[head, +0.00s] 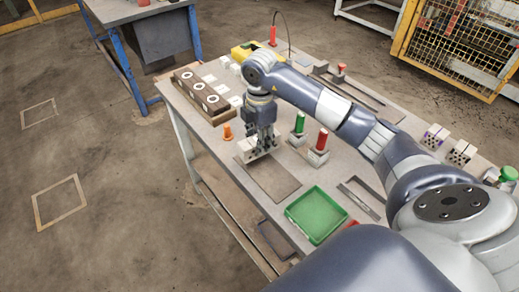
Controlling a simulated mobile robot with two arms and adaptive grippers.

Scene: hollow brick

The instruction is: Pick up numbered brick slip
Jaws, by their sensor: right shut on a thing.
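My right gripper (262,142) points straight down over the near-middle part of the table (230,135). Its fingers are shut on a pale brick slip (246,153), which shows on both sides of the fingers. Any number on the slip is too small to read, and part of it is hidden behind the fingers. A flat grey-brown plate (272,180) lies on the table just in front of it. I cannot tell whether the slip touches the table. My left gripper is not in view.
A brown block with white rings (197,97) and several small pale pieces (223,89) lie at the table's left end. An orange peg (227,131) stands left of the gripper. Green (299,124) and red (321,140) cylinders stand to its right. A green tray (317,215) lies nearer.

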